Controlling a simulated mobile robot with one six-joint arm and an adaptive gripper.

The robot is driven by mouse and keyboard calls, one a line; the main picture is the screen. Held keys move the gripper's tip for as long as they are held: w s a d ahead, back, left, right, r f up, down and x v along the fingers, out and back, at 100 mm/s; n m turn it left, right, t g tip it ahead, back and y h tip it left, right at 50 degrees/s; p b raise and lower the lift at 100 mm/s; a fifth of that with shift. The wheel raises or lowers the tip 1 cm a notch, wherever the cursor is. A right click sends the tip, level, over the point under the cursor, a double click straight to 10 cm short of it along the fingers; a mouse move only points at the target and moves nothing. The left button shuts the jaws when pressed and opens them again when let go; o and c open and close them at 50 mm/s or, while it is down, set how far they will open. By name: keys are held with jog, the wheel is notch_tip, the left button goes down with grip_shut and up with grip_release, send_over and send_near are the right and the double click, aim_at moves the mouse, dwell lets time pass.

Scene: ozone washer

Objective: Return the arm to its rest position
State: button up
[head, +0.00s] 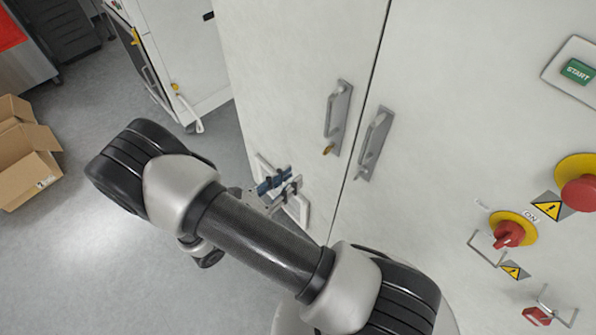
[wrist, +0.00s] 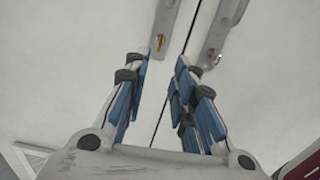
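My arm reaches across the lower middle of the head view, in front of a white cabinet (head: 450,105). My gripper (head: 290,178) is in front of the left cabinet door, below its handle. In the wrist view my gripper (wrist: 160,66) has its blue-padded fingers apart, with only the white door and the dark door seam showing between them. It holds nothing. The left door handle (head: 338,112) with a brass key and the right door handle (head: 374,142) lie beyond the fingertips. Both doors look shut.
A red knob (head: 508,234), a red button (head: 580,188) and a green start button (head: 578,71) are on the cabinet at right. Open cardboard boxes (head: 27,168) stand on the floor at left. Another white machine (head: 180,50) stands behind. Grey floor (head: 80,260) at lower left is clear.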

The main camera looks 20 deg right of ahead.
jog(key=shift+a, duration=0.1)
dwell(0.5)
jog(key=s+d+r+m+g+y+b, duration=0.2)
jog(key=s+d+r+m+g+y, duration=0.3)
jog(key=s+r+m+g+y, duration=0.5)
jog(key=s+a+r+m+t+y+b, duration=0.2)
jog(key=s+a+r+m+t+y, duration=0.2)
jog(key=r+m+t+y, duration=0.3)
jog(key=shift+s+a+r+m+t+b, duration=0.55)
jog(key=shift+r+m, duration=0.85)
jog(key=shift+m, duration=1.2)
jog(key=shift+w, duration=0.15)
